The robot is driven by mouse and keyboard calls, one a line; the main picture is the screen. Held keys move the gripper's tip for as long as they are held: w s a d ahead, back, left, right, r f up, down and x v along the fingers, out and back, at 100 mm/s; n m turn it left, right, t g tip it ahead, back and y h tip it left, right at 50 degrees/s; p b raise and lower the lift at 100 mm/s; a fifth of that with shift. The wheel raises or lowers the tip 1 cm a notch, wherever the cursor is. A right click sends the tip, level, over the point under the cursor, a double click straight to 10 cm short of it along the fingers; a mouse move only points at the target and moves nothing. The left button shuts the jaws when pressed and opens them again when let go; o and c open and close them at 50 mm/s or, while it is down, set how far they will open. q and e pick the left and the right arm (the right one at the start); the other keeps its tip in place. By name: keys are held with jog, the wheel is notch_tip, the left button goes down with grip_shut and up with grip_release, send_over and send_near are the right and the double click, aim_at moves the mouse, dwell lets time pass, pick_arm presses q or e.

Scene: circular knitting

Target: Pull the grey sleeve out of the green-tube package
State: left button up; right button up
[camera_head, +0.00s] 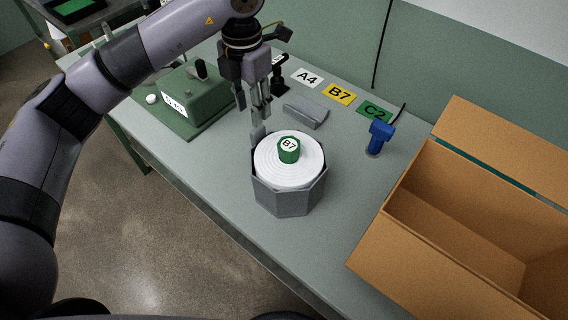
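The package is a white wound roll (273,168) around a green tube (289,150) marked B7. It sits inside a grey, many-sided sleeve (284,201) on the table. A narrow grey tab (257,136) stands up at the sleeve's far left rim. My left gripper (254,112) points down just above this tab, behind the roll. Its fingers look apart with nothing held between them; whether a fingertip touches the tab is hard to tell. My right gripper is not in view.
An open cardboard box (408,210) stands at the right. A green machine (190,100) is at the left. A grey block (305,112), a blue tool (380,136) and labels A4, B7 and C2 (375,111) lie behind. The table in front of the box is clear.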

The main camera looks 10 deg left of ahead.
aim_at(257, 128)
pick_arm(q)
jog(key=shift+f, duration=0.65)
jog(key=shift+d+f+p, duration=0.15)
jog(key=shift+f+p, duration=0.15)
jog(key=shift+p, duration=0.05)
jog(key=f, duration=0.1)
jog(key=f+p, duration=0.1)
jog(key=f, duration=0.1)
jog(key=shift+d+f+p, duration=0.3)
jog(key=shift+p, duration=0.1)
jog(key=shift+f, duration=0.55)
jog(key=shift+c, duration=0.6)
grip_shut()
jog(key=shift+r, duration=0.1)
